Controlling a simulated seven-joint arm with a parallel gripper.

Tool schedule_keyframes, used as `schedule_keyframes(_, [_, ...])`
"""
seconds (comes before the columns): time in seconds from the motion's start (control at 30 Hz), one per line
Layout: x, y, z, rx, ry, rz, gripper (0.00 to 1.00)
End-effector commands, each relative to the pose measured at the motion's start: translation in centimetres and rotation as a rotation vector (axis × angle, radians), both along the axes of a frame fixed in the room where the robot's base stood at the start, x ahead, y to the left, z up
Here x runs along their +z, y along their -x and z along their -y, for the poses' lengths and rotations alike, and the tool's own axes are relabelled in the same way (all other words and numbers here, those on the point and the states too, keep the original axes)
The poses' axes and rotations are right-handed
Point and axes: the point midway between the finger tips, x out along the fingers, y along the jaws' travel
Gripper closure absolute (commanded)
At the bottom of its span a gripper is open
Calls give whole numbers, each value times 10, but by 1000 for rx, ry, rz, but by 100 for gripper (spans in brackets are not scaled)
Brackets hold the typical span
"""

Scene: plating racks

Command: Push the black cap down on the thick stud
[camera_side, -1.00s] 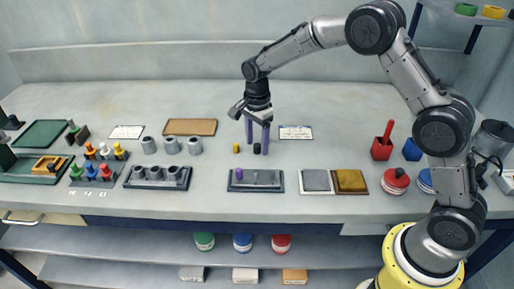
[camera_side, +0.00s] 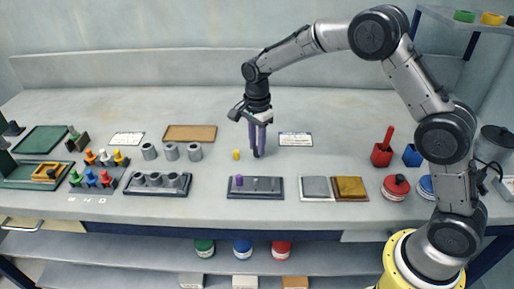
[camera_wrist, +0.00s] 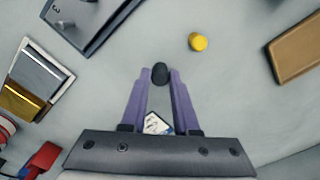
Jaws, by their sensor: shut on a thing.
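My gripper (camera_side: 258,152) is shut on the black cap (camera_wrist: 160,73), low over the table behind the stud rack; the cap sits between the two purple fingertips (camera_wrist: 161,76) in the wrist view. Whether the cap still touches the table is unclear. The dark stud rack (camera_side: 256,195) stands in front of the gripper. Its left stud carries a purple cap (camera_side: 239,181); its grey studs to the right are bare, and which is thickest is hard to tell. Part of the rack (camera_wrist: 98,38) shows at upper left in the wrist view, with one stud (camera_wrist: 65,24).
A yellow cap (camera_side: 236,154) stands just left of the gripper. Grey and gold pads (camera_side: 317,186) lie right of the rack. A printed card (camera_side: 296,139) lies behind right. Table between gripper and rack is clear.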

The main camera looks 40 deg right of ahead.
Motion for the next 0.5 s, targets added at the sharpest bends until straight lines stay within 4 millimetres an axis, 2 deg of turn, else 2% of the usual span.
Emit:
schedule_keyframes(0.1, [20,-1,0,0,0,5,100])
schedule_keyframes(0.37, [78,49,3,0,0,6,100])
schedule_keyframes(0.5, [91,81,5,0,0,3,100])
